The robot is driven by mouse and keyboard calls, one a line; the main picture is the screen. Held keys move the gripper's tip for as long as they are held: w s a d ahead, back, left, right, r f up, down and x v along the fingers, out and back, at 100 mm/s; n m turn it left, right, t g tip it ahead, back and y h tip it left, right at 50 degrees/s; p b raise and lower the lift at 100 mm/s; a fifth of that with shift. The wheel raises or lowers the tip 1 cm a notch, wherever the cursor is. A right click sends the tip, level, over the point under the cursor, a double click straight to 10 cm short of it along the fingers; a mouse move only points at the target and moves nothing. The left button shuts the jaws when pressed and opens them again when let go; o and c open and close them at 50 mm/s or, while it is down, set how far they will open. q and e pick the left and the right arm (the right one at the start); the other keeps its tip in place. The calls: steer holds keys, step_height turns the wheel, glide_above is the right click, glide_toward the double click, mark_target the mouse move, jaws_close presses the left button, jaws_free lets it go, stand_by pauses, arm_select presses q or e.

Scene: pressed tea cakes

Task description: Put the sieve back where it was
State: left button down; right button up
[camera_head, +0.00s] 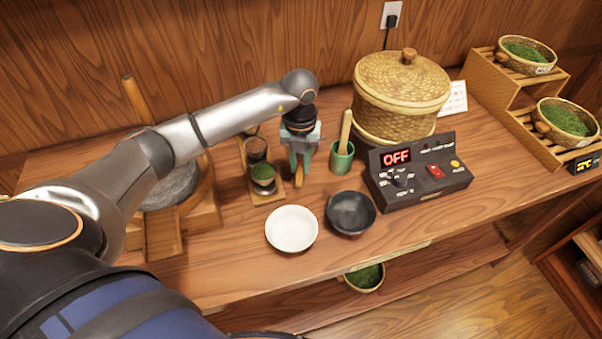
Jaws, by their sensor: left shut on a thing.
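My left gripper (301,153) points down over the table, right of a small wooden stand (275,197). Its fingers are shut on a short wooden handle (299,176), which looks like the sieve's; the gripper hides much of it. I cannot tell whether it touches the stand or table. A small dark-rimmed round vessel with green in it (263,175) is at the stand's front, and a dark cup (256,148) is behind it. I cannot tell whether the sieve's bowl is at that green vessel. My right gripper is not in view.
A green cup with a wooden stick (342,160) stands close right of the gripper. A white bowl (291,231) and a black bowl (351,213) are in front. A control box (419,177) and lidded basket steamer (400,95) stand right. A stone mill (172,188) is left.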

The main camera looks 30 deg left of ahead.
mark_target(301, 165)
arm_select(q)
steer(key=f+b, duration=0.1)
steer(key=f, duration=0.1)
steer(key=f+b, duration=0.1)
steer(key=shift+w+f+b, duration=0.2)
steer(key=shift+f+b, duration=0.15)
steer(key=shift+b, duration=0.05)
steer(key=shift+r, duration=0.15)
steer(key=shift+f, duration=0.2)
steer(key=c, duration=0.8)
jaws_free()
steer(key=shift+o, duration=0.2)
steer(key=shift+r, duration=0.15)
steer(key=shift+r, duration=0.25)
step_height(301, 165, up, 12)
steer(key=shift+f+b, duration=0.2)
steer(key=shift+b, duration=0.2)
